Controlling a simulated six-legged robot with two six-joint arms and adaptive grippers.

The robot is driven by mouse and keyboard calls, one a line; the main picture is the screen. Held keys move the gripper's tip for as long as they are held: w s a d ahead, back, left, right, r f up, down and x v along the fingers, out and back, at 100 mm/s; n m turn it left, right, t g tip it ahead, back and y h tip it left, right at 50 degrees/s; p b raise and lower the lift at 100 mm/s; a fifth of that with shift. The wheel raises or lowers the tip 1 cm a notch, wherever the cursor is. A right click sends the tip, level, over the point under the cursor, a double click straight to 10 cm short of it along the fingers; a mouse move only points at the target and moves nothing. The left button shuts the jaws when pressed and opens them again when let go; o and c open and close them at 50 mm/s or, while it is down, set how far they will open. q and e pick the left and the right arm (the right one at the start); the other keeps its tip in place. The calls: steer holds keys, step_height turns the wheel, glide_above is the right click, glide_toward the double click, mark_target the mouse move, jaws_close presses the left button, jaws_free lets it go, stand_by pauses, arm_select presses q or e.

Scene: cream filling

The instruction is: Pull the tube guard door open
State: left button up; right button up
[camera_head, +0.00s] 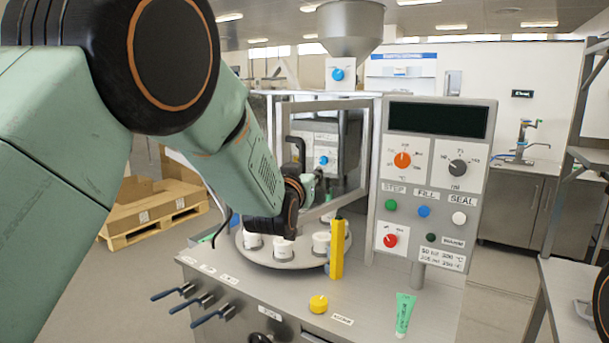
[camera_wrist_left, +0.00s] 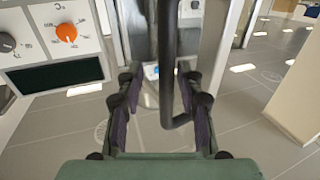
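The tube guard door (camera_head: 367,150), a clear panel in a metal frame, stands upright above the round turntable of the filling machine. I cannot tell whether it is fully shut. Its dark bent bar handle (camera_head: 299,146) shows near the door's left side, partly hidden by my gripper. My left gripper (camera_head: 312,186) is at the handle, with the arm covering the left of the head view. In the left wrist view the handle (camera_wrist_left: 168,70) runs between the two spread fingers of the gripper (camera_wrist_left: 160,88), with visible gaps beside it. My right gripper is not in view.
The turntable (camera_head: 285,264) carries several white cups below my gripper. A yellow post (camera_head: 337,250) stands just right of them. The control panel (camera_head: 430,180) rises to the right. A yellow knob (camera_head: 318,304) and a green tube (camera_head: 404,314) are at the machine's front.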

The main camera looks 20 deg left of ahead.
arm_select(q)
steer(key=s, duration=1.1)
steer(key=shift+s+d, duration=0.2)
steer(key=shift+s, duration=0.2)
steer(key=s+a+f+g+b, duration=0.1)
steer(key=s+f+g+b, duration=0.3)
steer(key=f, duration=0.8)
steer(key=s+a+f+m+g, duration=0.1)
steer(key=s+f+g, duration=0.35)
steer(key=f, duration=0.75)
steer(key=s+a+f+g+b, duration=0.1)
steer(key=s+f+b, duration=0.1)
steer(key=s+f, duration=0.75)
steer(key=s+f+n+g+b, duration=0.1)
steer(key=s+f+g+b, duration=0.5)
steer(key=s+f, duration=1.9)
steer(key=shift+a+f+g+h+b, duration=0.35)
steer(key=shift+a+f+g, duration=0.15)
steer(key=shift+g, duration=0.75)
